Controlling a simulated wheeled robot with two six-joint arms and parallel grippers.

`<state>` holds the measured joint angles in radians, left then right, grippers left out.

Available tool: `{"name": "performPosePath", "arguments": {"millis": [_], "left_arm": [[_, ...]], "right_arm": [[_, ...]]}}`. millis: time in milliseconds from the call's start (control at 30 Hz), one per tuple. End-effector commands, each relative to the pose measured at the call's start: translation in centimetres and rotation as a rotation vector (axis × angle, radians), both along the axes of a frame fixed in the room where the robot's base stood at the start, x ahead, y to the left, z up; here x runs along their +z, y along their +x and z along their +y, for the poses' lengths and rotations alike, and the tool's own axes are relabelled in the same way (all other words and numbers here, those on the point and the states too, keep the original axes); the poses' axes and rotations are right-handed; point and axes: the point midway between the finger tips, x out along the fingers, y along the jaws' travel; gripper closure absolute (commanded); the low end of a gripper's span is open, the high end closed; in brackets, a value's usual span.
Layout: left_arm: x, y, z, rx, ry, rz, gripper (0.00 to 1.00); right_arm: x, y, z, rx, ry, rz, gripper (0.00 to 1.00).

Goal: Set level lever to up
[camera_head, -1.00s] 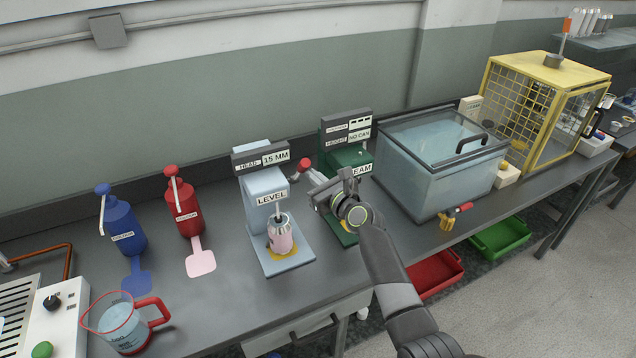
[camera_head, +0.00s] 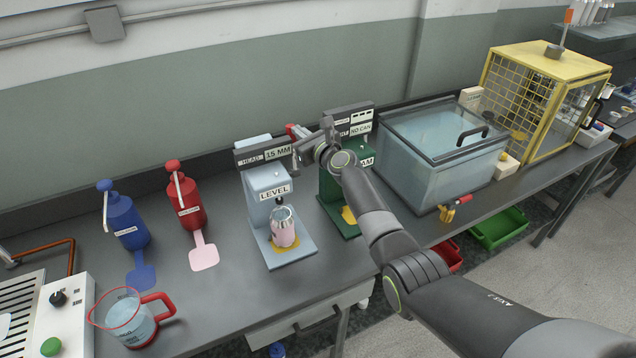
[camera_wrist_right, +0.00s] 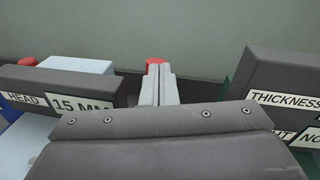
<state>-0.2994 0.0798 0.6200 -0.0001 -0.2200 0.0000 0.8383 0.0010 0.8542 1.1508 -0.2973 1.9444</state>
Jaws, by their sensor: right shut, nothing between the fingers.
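The pale blue LEVEL machine (camera_head: 262,190) stands on the bench with a pink can (camera_head: 284,232) under its nozzle. Its lever shows as a red knob (camera_head: 292,131) beside the right end of the 15 MM display, about as high as the display's top. The rest of the lever is hidden behind my right gripper. My right gripper (camera_head: 302,150) is shut and empty, close to the knob. In the right wrist view the red knob (camera_wrist_right: 155,61) shows just beyond the shut fingers (camera_wrist_right: 159,86); I cannot tell whether they touch. My left gripper is out of view.
The green seamer (camera_head: 338,190) stands close on the right, partly behind my right arm. A lidded water tank (camera_head: 440,165) is further right. Blue (camera_head: 124,222) and red (camera_head: 188,205) pump bottles and a jug (camera_head: 130,318) stand left.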

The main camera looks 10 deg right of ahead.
Motion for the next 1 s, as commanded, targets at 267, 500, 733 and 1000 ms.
{"name": "performPosePath", "arguments": {"millis": [267, 500, 733, 1000], "left_arm": [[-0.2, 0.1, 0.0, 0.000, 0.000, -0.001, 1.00], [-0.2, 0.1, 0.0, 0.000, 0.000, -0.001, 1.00], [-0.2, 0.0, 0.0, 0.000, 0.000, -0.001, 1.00], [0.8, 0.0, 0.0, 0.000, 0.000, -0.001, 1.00]], "right_arm": [[0.2, 0.5, 0.2, 0.000, 0.000, -0.001, 1.00], [0.4, 0.6, 0.2, 0.000, 0.000, -0.005, 1.00], [0.6, 0.7, 0.2, -0.001, 0.001, -0.009, 1.00], [1.2, 0.3, 0.5, 0.001, 0.002, -0.008, 1.00]]}}
